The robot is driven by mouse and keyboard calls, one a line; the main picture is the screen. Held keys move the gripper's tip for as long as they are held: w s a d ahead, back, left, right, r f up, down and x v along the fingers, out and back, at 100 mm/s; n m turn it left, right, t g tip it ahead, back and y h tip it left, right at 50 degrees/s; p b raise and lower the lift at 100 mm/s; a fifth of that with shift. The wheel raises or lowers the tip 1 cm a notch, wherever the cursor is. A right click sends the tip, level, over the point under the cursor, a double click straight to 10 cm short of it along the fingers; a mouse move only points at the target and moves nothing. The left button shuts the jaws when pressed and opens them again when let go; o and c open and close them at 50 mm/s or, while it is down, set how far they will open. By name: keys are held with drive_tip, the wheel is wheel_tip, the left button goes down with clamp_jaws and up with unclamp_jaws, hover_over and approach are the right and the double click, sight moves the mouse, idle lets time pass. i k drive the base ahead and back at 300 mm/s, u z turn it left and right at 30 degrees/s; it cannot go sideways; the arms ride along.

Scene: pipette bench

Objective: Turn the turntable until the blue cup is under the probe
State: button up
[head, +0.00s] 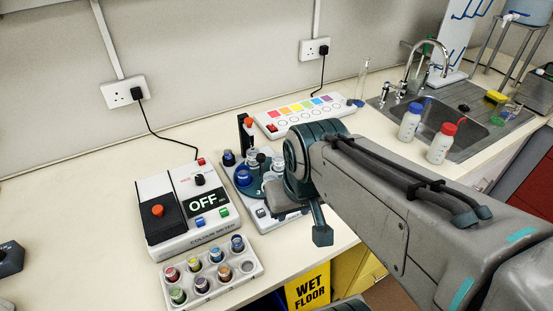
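The turntable (237,190) is a teal disc on a pale base, right of the colour meter, and its right side is hidden behind my arm. A blue cup (243,176) sits at its front left. A darker blue cup (228,158) sits farther back, and pale cups stand to the right. A dark upright post with an orange-red top (248,122) rises at the back of the turntable; it seems to carry the probe, whose tip I cannot make out. My gripper (300,218) is over the right front of the turntable. One teal finger hangs down; the finger gap is unclear.
The colour meter (190,212) reads OFF. A white rack (210,275) of coloured cups lies in front. A colour-patch strip (300,113) lies behind. Two bottles (410,122) stand right by the sink (465,115). A yellow wet-floor sign (308,288) stands below the bench edge.

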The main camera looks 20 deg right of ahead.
sight(256, 189)
drive_tip(key=z, duration=0.05)
drive_tip(key=k, duration=1.2)
drive_tip(key=z, duration=0.7)
drive_tip(key=i, duration=0.95)
drive_tip(key=u, duration=0.55)
drive_tip(key=i, duration=0.55)
drive_tip(key=u, duration=0.55)
